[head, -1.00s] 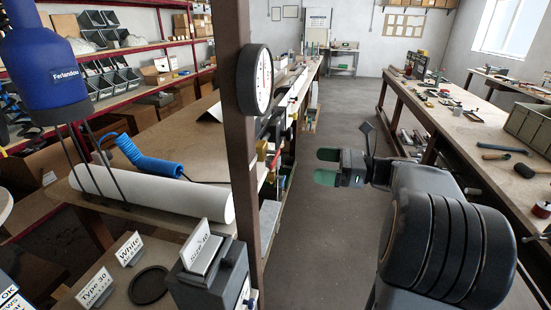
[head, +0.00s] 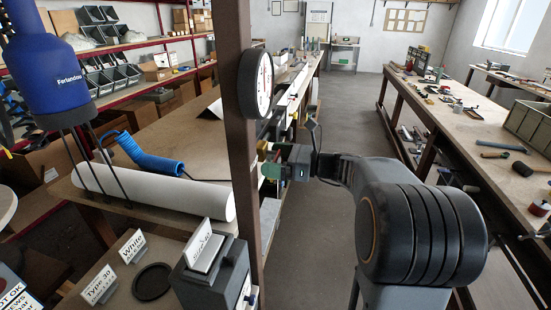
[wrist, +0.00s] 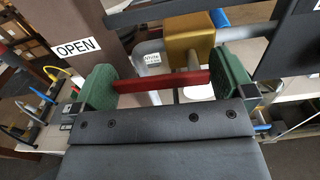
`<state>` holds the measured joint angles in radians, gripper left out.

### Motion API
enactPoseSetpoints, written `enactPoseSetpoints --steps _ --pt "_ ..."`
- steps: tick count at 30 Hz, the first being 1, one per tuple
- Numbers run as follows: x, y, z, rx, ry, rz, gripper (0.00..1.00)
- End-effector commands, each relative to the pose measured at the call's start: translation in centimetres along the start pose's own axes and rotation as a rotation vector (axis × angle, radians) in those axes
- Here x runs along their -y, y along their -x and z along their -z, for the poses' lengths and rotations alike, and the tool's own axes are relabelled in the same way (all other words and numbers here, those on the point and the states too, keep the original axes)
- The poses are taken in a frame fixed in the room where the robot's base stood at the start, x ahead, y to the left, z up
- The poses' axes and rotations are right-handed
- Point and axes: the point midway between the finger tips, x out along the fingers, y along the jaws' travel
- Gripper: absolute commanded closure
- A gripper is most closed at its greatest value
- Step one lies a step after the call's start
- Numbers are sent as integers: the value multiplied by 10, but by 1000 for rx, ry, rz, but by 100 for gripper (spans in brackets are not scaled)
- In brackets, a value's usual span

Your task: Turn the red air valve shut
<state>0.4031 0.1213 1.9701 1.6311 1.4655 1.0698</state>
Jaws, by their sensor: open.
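The red valve handle (wrist: 160,82) shows in the wrist view as a flat bar lying crosswise between my green fingertips. A brass valve body (wrist: 190,45) on a grey pipe is just beyond it. My gripper (wrist: 168,79) is open, one finger at each side of the handle. The handle's left end is close to the left finger; I cannot tell whether they touch. In the head view my gripper (head: 271,160) is beside the brown post, at the brass valve (head: 263,147). The red handle is not clear there.
An "OPEN" sign (wrist: 77,49) is on the brown post (head: 236,130) left of the valve. A round gauge (head: 256,84) is mounted above. The aisle (head: 345,110) is clear; a workbench (head: 440,110) stands right.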

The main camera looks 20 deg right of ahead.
Motion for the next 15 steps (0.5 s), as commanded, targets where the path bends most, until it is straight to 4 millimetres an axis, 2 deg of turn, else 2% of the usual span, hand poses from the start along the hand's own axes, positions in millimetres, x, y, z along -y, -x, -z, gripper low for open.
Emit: enactPoseSetpoints --steps 5,15 --pt "0 0 0 0 0 0 0" --pt "0 0 0 0 0 0 32"
